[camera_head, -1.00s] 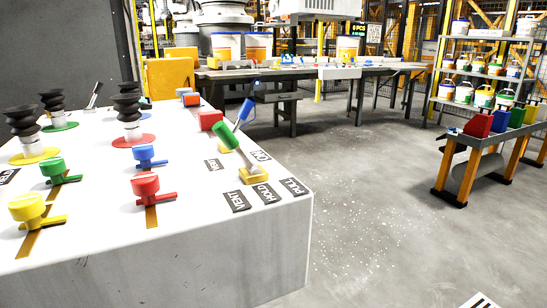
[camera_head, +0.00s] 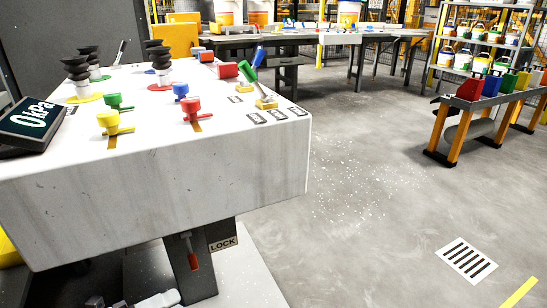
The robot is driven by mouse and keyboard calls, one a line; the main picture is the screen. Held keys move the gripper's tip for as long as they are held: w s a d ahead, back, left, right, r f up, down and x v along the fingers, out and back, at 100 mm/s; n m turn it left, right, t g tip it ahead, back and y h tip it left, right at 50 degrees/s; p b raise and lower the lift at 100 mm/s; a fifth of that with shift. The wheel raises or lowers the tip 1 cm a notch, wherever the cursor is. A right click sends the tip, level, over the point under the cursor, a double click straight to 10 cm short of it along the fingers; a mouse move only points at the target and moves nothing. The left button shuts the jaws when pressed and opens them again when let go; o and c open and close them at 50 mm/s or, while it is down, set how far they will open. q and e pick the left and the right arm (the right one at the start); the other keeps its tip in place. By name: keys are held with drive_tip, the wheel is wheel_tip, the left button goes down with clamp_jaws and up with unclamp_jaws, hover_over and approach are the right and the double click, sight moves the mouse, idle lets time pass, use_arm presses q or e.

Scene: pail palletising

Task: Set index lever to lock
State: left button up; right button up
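A small lever with a red handle (camera_head: 192,258) hangs on the front of the dark post (camera_head: 206,280) under the white console. A LOCK label (camera_head: 223,243) is fixed just to the right of the lever, at the top of the post. The lever's handle points roughly down and is apart from the label. No other position label is readable beside it. I can make out neither gripper. A pale grey shape (camera_head: 158,299) is cut off by the bottom edge, and I cannot tell what it is.
The white console (camera_head: 150,190) overhangs the lever, with coloured knobs, black bellows and tilted levers on top. A dark display (camera_head: 32,124) stands at its left. A rack (camera_head: 470,104) stands farther back.

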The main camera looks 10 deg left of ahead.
use_arm(q)
drive_tip(key=s+d+f+n+y+p, duration=0.1)
drive_tip(key=s+d+n+y, duration=0.15)
drive_tip(key=d+n, duration=0.7)
drive_tip(key=s+d+n+y, duration=0.2)
drive_tip(key=n+y, duration=0.2)
drive_tip(key=n, duration=1.3)
drive_tip(key=s+a+r+y+p, duration=0.1)
drive_tip(key=a+r+p, duration=0.2)
drive_tip(key=p, duration=0.6)
drive_tip(key=s+a+r+g+y+p, duration=0.1)
drive_tip(key=a+r+y+p, duration=0.1)
drive_tip(key=r+p, duration=0.4)
drive_tip(key=s+a+r+y+p, duration=0.1)
drive_tip(key=a+r+p, duration=0.3)
drive_tip(key=p, duration=0.9)
drive_tip(key=shift+s+r, duration=0.35)
drive_tip(key=shift+s, duration=0.15)
use_arm(e)
drive_tip(key=s+d+r+h, duration=0.2)
drive_tip(key=d+r, duration=0.2)
drive_tip(key=r, duration=0.3)
drive_tip(key=s+d+r+g+h, duration=0.1)
drive_tip(key=s+d+r, duration=0.1)
drive_tip(key=d+r, duration=0.3)
wheel_tip(320, 180, up, 3)
drive_tip(key=shift+s+r+h, duration=0.1)
drive_tip(key=shift+s+h, duration=0.1)
drive_tip(key=shift+h, duration=0.2)
